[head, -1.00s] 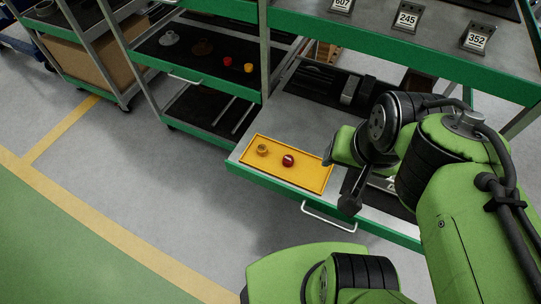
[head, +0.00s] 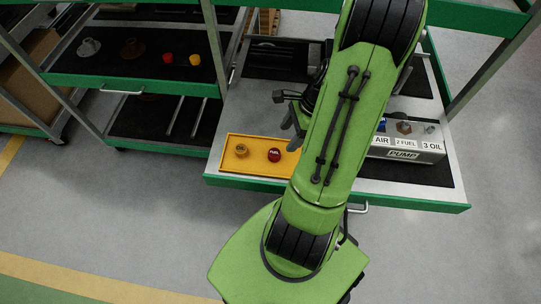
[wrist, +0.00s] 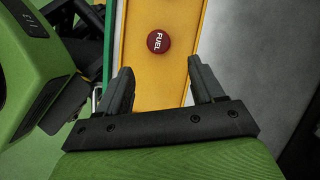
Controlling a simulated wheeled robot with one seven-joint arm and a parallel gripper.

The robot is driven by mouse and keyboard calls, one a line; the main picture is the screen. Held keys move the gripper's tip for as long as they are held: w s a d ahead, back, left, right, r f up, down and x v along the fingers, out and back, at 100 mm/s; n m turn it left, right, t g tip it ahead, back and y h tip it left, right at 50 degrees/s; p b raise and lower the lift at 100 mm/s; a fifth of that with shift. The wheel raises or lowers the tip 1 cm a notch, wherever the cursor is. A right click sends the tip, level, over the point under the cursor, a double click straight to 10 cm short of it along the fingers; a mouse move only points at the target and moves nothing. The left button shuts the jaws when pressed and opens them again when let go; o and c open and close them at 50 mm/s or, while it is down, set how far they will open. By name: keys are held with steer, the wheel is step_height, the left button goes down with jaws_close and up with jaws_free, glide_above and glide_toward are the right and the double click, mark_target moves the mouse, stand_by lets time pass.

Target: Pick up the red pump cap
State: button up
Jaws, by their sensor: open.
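The red pump cap (head: 274,155), marked FUEL, sits in the yellow tray (head: 262,170) on the pulled-out drawer. In the wrist view the red cap (wrist: 158,41) lies ahead of my gripper (wrist: 164,82), between the lines of its two fingers and apart from them. The fingers are spread and empty. In the head view my arm covers the right end of the tray, and only part of my gripper (head: 292,122) shows, right of the cap. A brass-coloured cap (head: 241,150) sits in the same tray, left of the red one.
A pump unit (head: 405,145) labelled AIR, FUEL, OIL stands on the drawer, right of my arm. Floor in front of the drawer is clear.

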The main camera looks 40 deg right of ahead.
mark_target(276, 152)
steer(key=b+x, duration=0.3)
steer(key=x, duration=0.6)
steer(key=shift+a+b, duration=0.1)
steer(key=shift+b, duration=0.25)
steer(key=shift+r, duration=0.1)
steer(key=c, duration=1.1)
